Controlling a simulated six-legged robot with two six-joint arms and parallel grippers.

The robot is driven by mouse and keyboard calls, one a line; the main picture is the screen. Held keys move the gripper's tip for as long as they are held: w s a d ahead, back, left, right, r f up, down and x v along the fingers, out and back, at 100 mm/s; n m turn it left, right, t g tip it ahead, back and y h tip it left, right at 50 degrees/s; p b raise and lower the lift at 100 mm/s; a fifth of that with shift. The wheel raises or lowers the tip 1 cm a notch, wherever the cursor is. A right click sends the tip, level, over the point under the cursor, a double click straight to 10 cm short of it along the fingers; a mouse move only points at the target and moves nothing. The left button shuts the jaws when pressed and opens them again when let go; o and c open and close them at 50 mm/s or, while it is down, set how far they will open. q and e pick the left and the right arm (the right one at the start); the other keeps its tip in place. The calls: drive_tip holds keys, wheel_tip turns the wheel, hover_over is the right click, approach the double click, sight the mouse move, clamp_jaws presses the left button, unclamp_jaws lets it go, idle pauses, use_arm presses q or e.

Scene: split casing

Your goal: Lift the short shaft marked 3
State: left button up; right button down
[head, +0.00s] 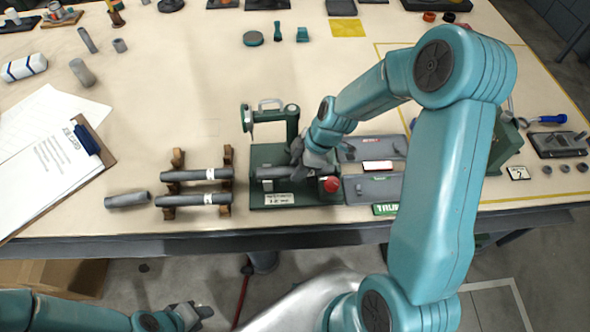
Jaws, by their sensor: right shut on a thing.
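My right gripper (303,160) reaches down over the green fixture (262,155) and is shut on a grey shaft (270,172) that lies level there. I cannot read a mark on this shaft, and its right part is hidden by the gripper. Two grey shafts with white labels, an upper one (190,175) and a lower one (185,200), lie on a brown wooden rack left of the fixture. Their numbers are too small to read. My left gripper (197,312) hangs low in front of the table, away from the shafts; its jaws are too small to judge.
A red button (330,184) sits at the fixture's right. Grey trays (372,188) lie right of it. A loose grey cylinder (127,199) lies left of the rack, near a clipboard (50,165). The table behind the rack is clear.

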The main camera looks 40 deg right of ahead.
drive_tip(key=shift+w+r, duration=0.1)
drive_tip(key=shift+r, duration=0.05)
wheel_tip(320, 180, up, 20)
drive_tip(key=shift+b, duration=0.4)
idle(0.4)
idle(0.4)
